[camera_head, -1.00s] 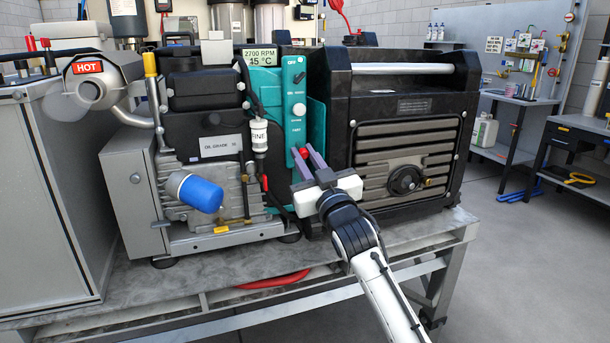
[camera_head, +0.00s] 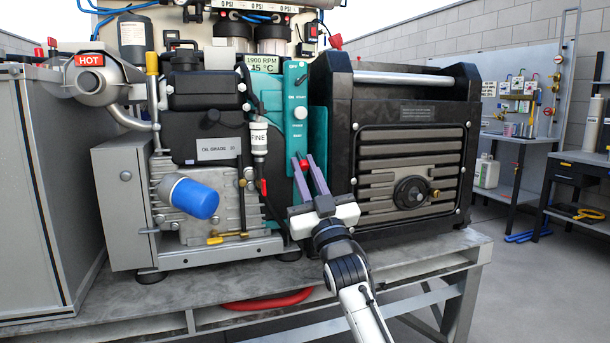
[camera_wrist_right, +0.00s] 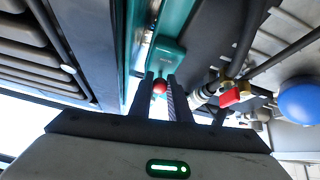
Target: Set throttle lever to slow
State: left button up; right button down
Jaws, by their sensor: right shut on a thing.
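The teal control panel (camera_head: 297,135) stands on the engine's front, between the engine block and the black slatted housing. The red knob of the throttle lever (camera_head: 303,162) shows low on this panel. My right gripper (camera_head: 311,164) is shut on the knob, its purple-grey fingers reaching up from below. In the right wrist view, the red knob (camera_wrist_right: 160,86) sits between the two fingertips, in front of the teal panel. The fingers hide the lever's lower surroundings. The display (camera_head: 263,64) above reads 1900 RPM and 45 °C. My left gripper is not in view.
A red-handled valve with a hose (camera_head: 262,187) and a blue filter (camera_head: 195,198) lie left of my gripper. The black housing (camera_head: 410,150) stands close on the right. The grey bench (camera_head: 380,258) runs below; open floor lies to the right.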

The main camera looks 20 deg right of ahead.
jog(key=c, duration=1.7)
grip_release()
jog(key=shift+s+f, duration=0.25)
pick_arm(q)
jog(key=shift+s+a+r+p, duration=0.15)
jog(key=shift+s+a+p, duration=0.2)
jog(key=shift+p, duration=0.3)
pick_arm(e)
jog(key=v, duration=0.9)
jog(key=shift+s+f, duration=0.15)
jog(key=shift+s, duration=0.1)
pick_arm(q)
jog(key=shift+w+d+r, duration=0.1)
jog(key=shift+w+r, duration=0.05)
